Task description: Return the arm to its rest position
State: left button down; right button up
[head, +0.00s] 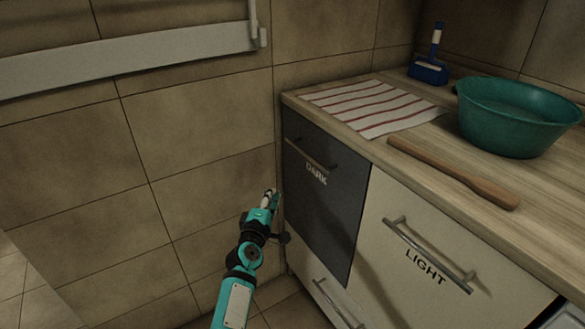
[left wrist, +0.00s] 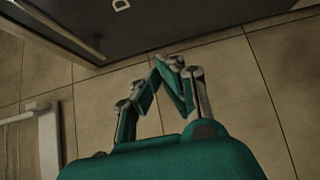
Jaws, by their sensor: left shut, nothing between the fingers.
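My left gripper (head: 271,196) is in front of the tiled wall, beside the left edge of the dark drawer front marked DARK (head: 325,185). In the left wrist view, the left gripper (left wrist: 168,62) has its fingertips together with nothing between them. Past the fingers that view shows wall tiles and the dark drawer front (left wrist: 150,20) with its handle. My teal left arm (head: 237,290) comes up from the bottom of the head view. My right gripper is not in view.
On the wooden counter (head: 440,215) are a striped cloth (head: 375,105), a wooden paddle (head: 450,172), a green basin (head: 515,115) and a blue brush (head: 430,68). Below are a cream front marked LIGHT (head: 420,260) and protruding handles. A pale rail (head: 130,65) runs along the wall.

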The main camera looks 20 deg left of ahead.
pick_arm(q)
jog(key=s+d+f+m+g+h, duration=0.2)
jog(key=s+d+f+m+g, duration=0.15)
jog(key=s+f+m, duration=0.5)
jog(key=s+d+f+m+g+h, duration=0.25)
jog(key=s+f+m+g, duration=0.25)
jog(key=s+f, duration=0.7)
jog(key=s+a+f+m+g+y+p, duration=0.1)
jog(key=s+f+p, duration=0.4)
jog(key=s, duration=0.8)
jog(key=s+a+f+m+g+y+p, duration=0.1)
jog(key=s+f+m+g+p, duration=0.3)
jog(key=s, duration=0.9)
jog(key=s+a+f+m+g+y+p, duration=0.1)
jog(key=s+f+m+g+p, duration=0.2)
jog(key=s, duration=1)
notch_tip(320, 180, down, 3)
jog(key=p, duration=0.5)
jog(key=shift+s+a, duration=0.15)
jog(key=shift+a, duration=0.25)
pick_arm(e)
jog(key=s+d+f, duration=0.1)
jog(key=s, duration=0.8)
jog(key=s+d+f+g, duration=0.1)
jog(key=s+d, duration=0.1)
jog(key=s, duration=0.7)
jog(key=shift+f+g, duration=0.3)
